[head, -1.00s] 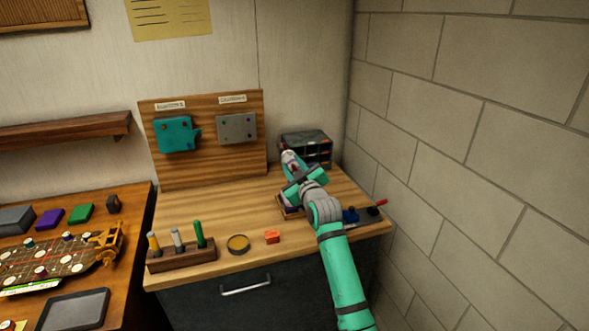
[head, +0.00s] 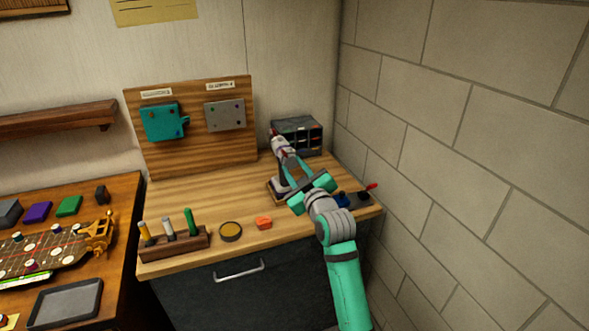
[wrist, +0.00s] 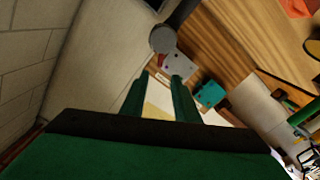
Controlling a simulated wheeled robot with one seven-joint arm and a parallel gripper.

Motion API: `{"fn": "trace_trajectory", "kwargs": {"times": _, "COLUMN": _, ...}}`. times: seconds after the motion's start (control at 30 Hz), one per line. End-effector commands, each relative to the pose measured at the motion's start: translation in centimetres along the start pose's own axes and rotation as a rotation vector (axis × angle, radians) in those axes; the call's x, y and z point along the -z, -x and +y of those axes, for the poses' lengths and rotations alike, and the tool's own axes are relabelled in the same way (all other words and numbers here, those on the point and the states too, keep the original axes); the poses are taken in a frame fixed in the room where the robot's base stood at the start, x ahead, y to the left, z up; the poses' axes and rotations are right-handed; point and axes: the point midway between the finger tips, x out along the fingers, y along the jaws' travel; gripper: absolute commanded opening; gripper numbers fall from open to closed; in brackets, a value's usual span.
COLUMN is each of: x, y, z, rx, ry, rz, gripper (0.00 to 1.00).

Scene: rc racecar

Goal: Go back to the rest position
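My gripper (head: 298,170) is above the right part of the wooden workbench (head: 190,190), its green fingers pointing toward the back wall. In the wrist view the two green fingers (wrist: 160,95) stand apart with nothing visible between them. A grey device with a red part (head: 281,146) stands just behind and left of the fingers. My gripper partly hides its dark base, and I cannot tell whether they touch. In the wrist view a dark rod with a round grey end (wrist: 162,39) shows beyond the fingertips.
A board (head: 150,130) with teal and grey plates stands at the back. A drawer organizer (head: 308,138) is behind the gripper. A tool holder (head: 175,244), round tin (head: 230,232) and orange block (head: 264,223) line the front. A block wall (head: 450,150) bounds the right.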

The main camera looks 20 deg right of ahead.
Motion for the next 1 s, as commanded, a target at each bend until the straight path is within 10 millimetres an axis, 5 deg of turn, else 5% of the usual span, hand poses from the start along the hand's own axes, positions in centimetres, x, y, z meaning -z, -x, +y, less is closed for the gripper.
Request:
{"fn": "trace_trajectory", "kwargs": {"times": 0.3, "x": -0.1, "y": 0.0, "z": -0.1, "rx": 0.000, "ry": -0.002, "rz": 0.000, "gripper": 0.28}}
{"fn": "trace_trajectory", "kwargs": {"times": 0.43, "x": -0.7, "y": 0.2, "z": -1.7, "rx": 0.000, "ry": -0.034, "rz": 0.007, "gripper": 0.28}}
{"fn": "trace_trajectory", "kwargs": {"times": 0.67, "x": -3.1, "y": 2.0, "z": -8.8, "rx": -0.014, "ry": -0.186, "rz": 0.038, "gripper": 0.28}}
{"fn": "trace_trajectory", "kwargs": {"times": 1.0, "x": -7.3, "y": 7.9, "z": -19.7, "rx": -0.053, "ry": -0.406, "rz": 0.039, "gripper": 0.28}}
